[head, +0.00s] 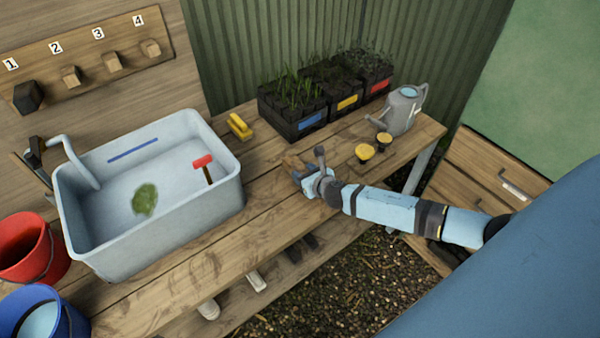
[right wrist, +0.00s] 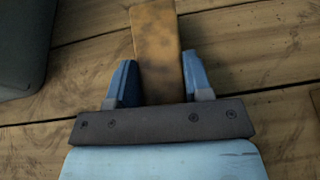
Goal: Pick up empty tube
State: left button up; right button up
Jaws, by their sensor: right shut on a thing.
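A mottled orange-brown tube (right wrist: 155,38) lies between the two blue fingers of my right gripper (right wrist: 160,75) in the right wrist view. The gripper is shut on it, and its far end sticks out past the fingertips. In the head view my right gripper (head: 304,178) is low over the wooden bench, with the brown tube (head: 291,161) showing small at its fingers. I cannot tell whether the tube touches the bench or whether it is empty inside. My left gripper is not in view.
A grey sink tub (head: 225,165) stands on the bench (head: 265,215) at left. Black planters (head: 300,125) stand at the back. A watering can (head: 403,110) and two small yellow-topped pots (head: 364,152) are right of the gripper. A yellow object (head: 240,126) lies behind the tub.

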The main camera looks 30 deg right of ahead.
notch_tip(320, 180, up, 19)
jog(key=shift+f+p, duration=0.2)
jog(key=shift+p, duration=0.9)
jog(key=shift+r, duration=0.7)
